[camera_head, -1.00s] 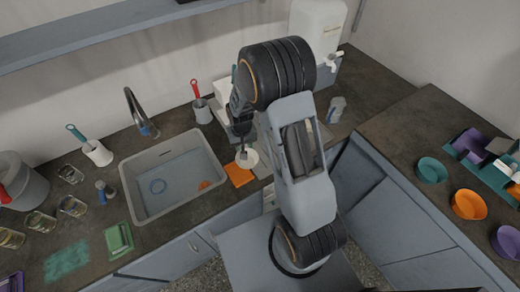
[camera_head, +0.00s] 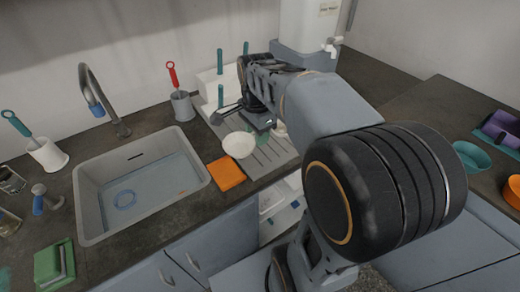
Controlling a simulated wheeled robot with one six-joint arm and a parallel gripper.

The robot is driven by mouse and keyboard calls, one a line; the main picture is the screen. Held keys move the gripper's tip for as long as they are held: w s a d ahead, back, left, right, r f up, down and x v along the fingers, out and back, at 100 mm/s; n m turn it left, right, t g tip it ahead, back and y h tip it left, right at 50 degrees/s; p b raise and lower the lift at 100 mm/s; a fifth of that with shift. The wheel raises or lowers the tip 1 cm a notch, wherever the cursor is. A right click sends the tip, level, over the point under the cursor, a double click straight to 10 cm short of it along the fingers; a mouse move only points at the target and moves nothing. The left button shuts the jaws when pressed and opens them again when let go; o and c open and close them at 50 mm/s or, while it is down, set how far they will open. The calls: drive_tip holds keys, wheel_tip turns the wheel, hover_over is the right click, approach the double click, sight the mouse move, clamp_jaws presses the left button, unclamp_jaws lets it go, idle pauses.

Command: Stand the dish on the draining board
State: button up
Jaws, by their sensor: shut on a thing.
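The dish (camera_head: 238,145) is a small white round bowl. It shows over the left part of the grey ridged draining board (camera_head: 272,160), right of the sink. My gripper (camera_head: 262,124) reaches down at the dish's upper right edge and is shut on it. The exact grip is small and dark, partly hidden by my wrist. I cannot tell whether the dish touches the board.
The sink (camera_head: 140,185) lies to the left with a tap (camera_head: 100,105). An orange cloth (camera_head: 226,173) lies in front of the dish. A grey pot (camera_head: 182,104) with a red-handled brush stands behind. A white holder with teal handles (camera_head: 220,60) and a white canister (camera_head: 308,30) stand at the back.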

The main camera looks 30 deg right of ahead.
drive_tip(key=w+d+f, duration=0.8)
drive_tip(key=w, duration=0.1)
drive_tip(key=shift+d+f, duration=0.35)
drive_tip(key=shift+w+d+f+b, duration=0.15)
drive_tip(key=shift+d+f+b, duration=0.15)
drive_tip(key=shift+f, duration=1.7)
drive_tip(key=shift+f+b, duration=0.2)
drive_tip(key=shift+b, duration=0.15)
drive_tip(key=o, duration=1.1)
drive_tip(key=shift+r, duration=0.1)
drive_tip(key=shift+c, duration=0.2)
